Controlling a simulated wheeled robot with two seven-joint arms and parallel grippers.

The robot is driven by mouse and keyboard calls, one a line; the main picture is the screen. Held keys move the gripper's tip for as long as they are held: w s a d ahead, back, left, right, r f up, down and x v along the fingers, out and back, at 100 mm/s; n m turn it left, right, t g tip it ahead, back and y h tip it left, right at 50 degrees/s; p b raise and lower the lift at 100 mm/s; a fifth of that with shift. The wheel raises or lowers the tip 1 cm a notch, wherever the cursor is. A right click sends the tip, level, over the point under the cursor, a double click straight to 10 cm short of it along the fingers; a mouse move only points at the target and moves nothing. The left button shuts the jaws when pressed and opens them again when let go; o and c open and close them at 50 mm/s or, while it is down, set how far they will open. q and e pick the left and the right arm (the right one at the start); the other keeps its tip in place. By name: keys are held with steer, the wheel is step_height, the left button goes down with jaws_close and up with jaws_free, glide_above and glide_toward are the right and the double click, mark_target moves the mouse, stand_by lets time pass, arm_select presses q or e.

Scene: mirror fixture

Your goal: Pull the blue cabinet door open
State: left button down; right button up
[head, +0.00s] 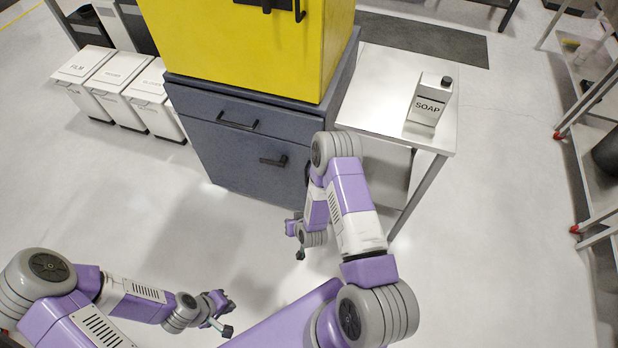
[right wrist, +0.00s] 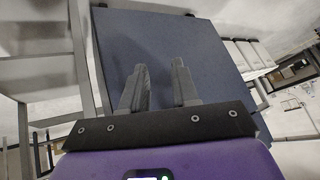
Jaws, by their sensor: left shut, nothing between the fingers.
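The blue cabinet (head: 215,130) stands under a yellow cabinet. Its front has a drawer (head: 240,112) above a door (head: 235,158), which looks closed, with a dark handle (head: 273,160) near its right side. My right gripper (head: 294,238) is low in front of the cabinet, apart from the handle; its arm hides the cabinet's right front edge. In the right wrist view its fingers (right wrist: 160,88) are apart with nothing between them, before a blue-grey panel (right wrist: 170,40). No handle shows clearly there. My left gripper (head: 224,304) is shut and empty, low over the floor, away from the cabinet.
The yellow cabinet (head: 250,45) sits on top. A white table (head: 375,90) with a soap carton (head: 428,100) stands close on the right. White bins (head: 100,85) stand at the left. A shelf rack (head: 590,140) is at the far right. Floor before the door is clear.

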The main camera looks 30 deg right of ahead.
mark_target(306, 177)
steer(key=w+d+t+h+b, duration=0.1)
steer(key=w+d+t+b, duration=0.1)
steer(key=w+d+t, duration=0.1)
steer(key=w+d+t+h+b, duration=0.2)
steer(key=w+d+t, duration=0.1)
steer(key=w+d, duration=0.3)
steer(key=w+d+n+t+h+b, duration=0.1)
steer(key=w+d+t, duration=0.2)
steer(key=w+d, duration=0.1)
steer(key=shift+w+d+f+t+h+b, duration=0.15)
steer(key=shift+w+d+t+h+b, duration=0.05)
steer(key=shift+w, duration=0.25)
steer(key=shift+w+d+f+t+h+b, duration=0.1)
steer(key=shift+w+d+t+h+b, duration=0.1)
steer(key=shift+w, duration=0.25)
jaws_close()
